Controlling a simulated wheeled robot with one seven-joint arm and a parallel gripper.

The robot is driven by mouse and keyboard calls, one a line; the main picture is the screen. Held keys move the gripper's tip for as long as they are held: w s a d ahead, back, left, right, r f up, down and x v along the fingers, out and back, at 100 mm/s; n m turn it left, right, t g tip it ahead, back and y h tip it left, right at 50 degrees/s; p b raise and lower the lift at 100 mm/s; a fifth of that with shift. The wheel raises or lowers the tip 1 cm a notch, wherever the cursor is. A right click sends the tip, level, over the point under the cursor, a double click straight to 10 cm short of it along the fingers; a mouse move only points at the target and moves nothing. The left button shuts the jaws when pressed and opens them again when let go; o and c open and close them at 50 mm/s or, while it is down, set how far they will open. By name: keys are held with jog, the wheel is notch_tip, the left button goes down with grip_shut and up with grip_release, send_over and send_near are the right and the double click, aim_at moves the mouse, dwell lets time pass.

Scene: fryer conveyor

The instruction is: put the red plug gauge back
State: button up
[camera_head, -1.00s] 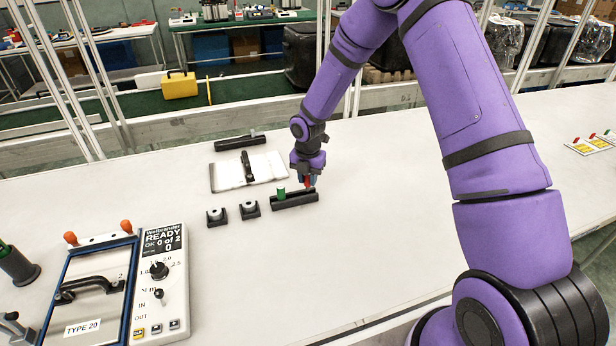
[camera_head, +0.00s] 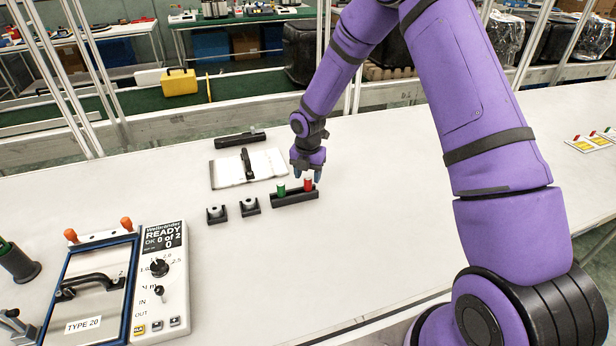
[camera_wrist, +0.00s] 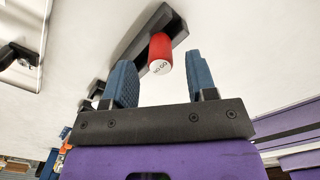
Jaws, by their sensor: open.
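The red plug gauge (camera_head: 308,185) stands upright at the right end of a black holder block (camera_head: 294,200). The green plug gauge (camera_head: 281,189) stands at the left end of the same block. In the wrist view the red gauge (camera_wrist: 160,52) shows its white marked end, and the block (camera_wrist: 172,24) runs behind it. My gripper (camera_head: 308,176) is just above and behind the red gauge. In the wrist view my gripper (camera_wrist: 160,82) is open, with its blue fingers on either side of the gauge's end and gaps between; nothing is held.
Two small black blocks with grey rings (camera_head: 216,213) (camera_head: 249,206) stand left of the holder. A white plate with a black handle (camera_head: 230,171) and another black block (camera_head: 240,140) lie behind. The Wellbrander unit (camera_head: 165,270) is front left.

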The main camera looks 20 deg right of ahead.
notch_tip(320, 180, up, 12)
jog(key=shift+s, duration=0.15)
notch_tip(320, 180, up, 13)
jog(key=m+t+h, duration=0.1)
jog(key=m, duration=0.6)
send_over(308, 179)
jog(key=s+d, duration=0.3)
jog(key=s, duration=0.5)
jog(key=s+d+r+m+t, duration=0.1)
jog(key=s+d+r+m, duration=0.1)
jog(key=s+r+m, duration=0.6)
jog(key=s+d+r+m+t, duration=0.1)
jog(key=s+r+m, duration=0.1)
jog(key=s+m, duration=0.4)
jog(key=s+d+r+m+t+y, duration=0.1)
jog(key=s+m, duration=0.6)
jog(key=s, duration=0.8)
notch_tip(308, 179, up, 2)
jog(key=shift+s+r+t, duration=0.1)
jog(key=shift+s+t, duration=0.05)
jog(key=shift+t, duration=0.35)
